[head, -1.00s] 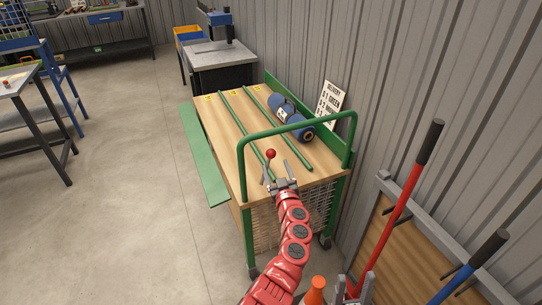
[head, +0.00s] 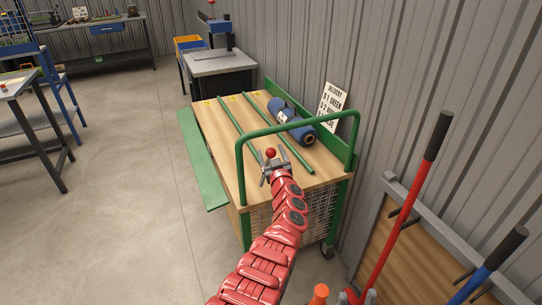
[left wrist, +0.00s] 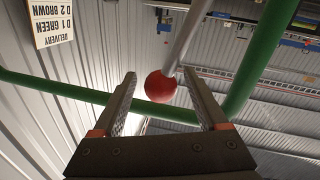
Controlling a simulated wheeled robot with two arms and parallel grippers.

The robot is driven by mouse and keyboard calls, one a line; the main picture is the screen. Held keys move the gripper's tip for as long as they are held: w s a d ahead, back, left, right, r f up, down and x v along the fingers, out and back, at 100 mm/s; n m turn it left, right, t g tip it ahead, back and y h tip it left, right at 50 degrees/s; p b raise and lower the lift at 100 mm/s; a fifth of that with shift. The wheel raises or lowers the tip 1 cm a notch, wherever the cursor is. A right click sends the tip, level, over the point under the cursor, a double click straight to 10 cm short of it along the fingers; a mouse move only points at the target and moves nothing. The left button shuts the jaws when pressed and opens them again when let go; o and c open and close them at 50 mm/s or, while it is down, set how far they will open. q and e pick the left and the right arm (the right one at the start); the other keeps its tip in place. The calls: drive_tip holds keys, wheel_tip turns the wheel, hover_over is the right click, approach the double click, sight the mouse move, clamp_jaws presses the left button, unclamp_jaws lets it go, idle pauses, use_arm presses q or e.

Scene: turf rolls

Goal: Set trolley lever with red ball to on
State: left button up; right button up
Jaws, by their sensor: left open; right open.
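The lever's red ball (head: 271,153) shows by the near end of the wooden-topped trolley (head: 237,153), inside its green handle frame. My left gripper (head: 269,164) is open at the ball. In the left wrist view the red ball (left wrist: 161,86) lies between the two spread fingers, apart from both, on a grey rod (left wrist: 190,35). The rod's foot and any on or off marks are hidden or too small to read. What looks like my right gripper (head: 357,294) is at the bottom edge, mostly cut off, away from the trolley.
A blue roll (head: 292,122) lies on the trolley top beside green rails. The green handle bar (head: 300,127) arches over the near end, close to my left arm. Long-handled red (head: 405,205) and blue tools stand at right. An orange cone (head: 319,294) is below. Floor at left is clear.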

use_arm(q)
clamp_jaws()
idle(1.4)
